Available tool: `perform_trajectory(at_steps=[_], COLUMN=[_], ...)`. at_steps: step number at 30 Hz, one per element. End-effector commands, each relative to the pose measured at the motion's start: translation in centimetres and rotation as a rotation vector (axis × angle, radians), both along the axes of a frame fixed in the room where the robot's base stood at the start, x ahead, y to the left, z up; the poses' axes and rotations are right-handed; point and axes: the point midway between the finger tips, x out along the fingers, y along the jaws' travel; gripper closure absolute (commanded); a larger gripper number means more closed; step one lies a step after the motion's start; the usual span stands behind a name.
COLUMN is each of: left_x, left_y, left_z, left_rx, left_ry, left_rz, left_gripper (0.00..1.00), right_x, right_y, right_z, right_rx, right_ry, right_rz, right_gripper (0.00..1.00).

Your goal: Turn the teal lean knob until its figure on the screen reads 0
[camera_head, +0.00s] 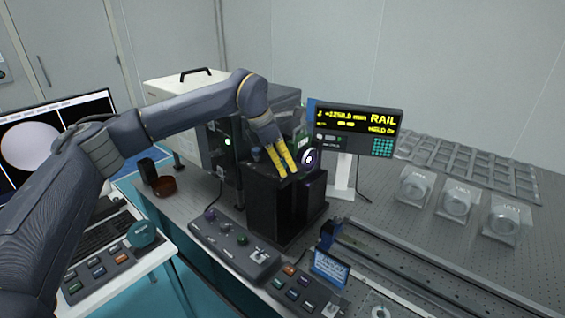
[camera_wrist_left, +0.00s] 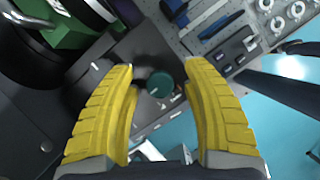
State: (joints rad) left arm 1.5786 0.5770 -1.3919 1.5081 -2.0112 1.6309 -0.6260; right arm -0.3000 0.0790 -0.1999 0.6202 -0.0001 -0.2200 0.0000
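The teal knob (camera_wrist_left: 160,84) is a small round cap on a dark surface with pale marks, in the left wrist view. My left gripper (camera_wrist_left: 161,85) is open, with its two yellow fingers on either side of the knob in the picture; they look apart from it. In the head view my left gripper (camera_head: 287,170) hangs over a black block (camera_head: 270,212), fingers pointing down. I cannot surely pick out the small knob there. The screen (camera_head: 355,128) shows yellow figures and the word RAIL; the small figures are too blurred to read surely. My right gripper is not in view.
A control box (camera_head: 235,243) with small knobs and another with coloured buttons (camera_head: 305,292) stand in front of the block. A large teal round thing (camera_head: 143,235) sits on a button panel at left. A rail (camera_head: 390,262) and wrapped rings (camera_head: 456,203) lie to the right.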

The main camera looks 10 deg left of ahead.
Motion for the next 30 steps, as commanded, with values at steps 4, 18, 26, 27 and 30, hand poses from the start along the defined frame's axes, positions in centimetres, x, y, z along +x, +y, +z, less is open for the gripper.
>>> perform_trajectory(at_steps=[4,18,26,27,30], left_x=[0.0,-0.8,-1.6,-1.7,-1.9], left_y=[0.0,1.7,3.1,3.2,3.6], left_z=[0.0,4.5,8.4,8.9,9.8], left_rx=[0.0,0.0,0.0,-0.001,0.0], left_ry=[0.0,-0.002,-0.001,-0.001,-0.001], left_rz=[0.0,0.003,0.003,0.001,0.0], left_gripper=[0.52,0.52,0.52,0.52,0.52], right_x=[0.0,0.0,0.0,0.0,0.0], right_y=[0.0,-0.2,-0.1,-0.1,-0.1], right_z=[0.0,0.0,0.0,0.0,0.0], right_rx=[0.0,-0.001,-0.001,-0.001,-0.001], right_ry=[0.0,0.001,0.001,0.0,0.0], right_rz=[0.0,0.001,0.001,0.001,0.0], right_gripper=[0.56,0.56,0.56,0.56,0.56])
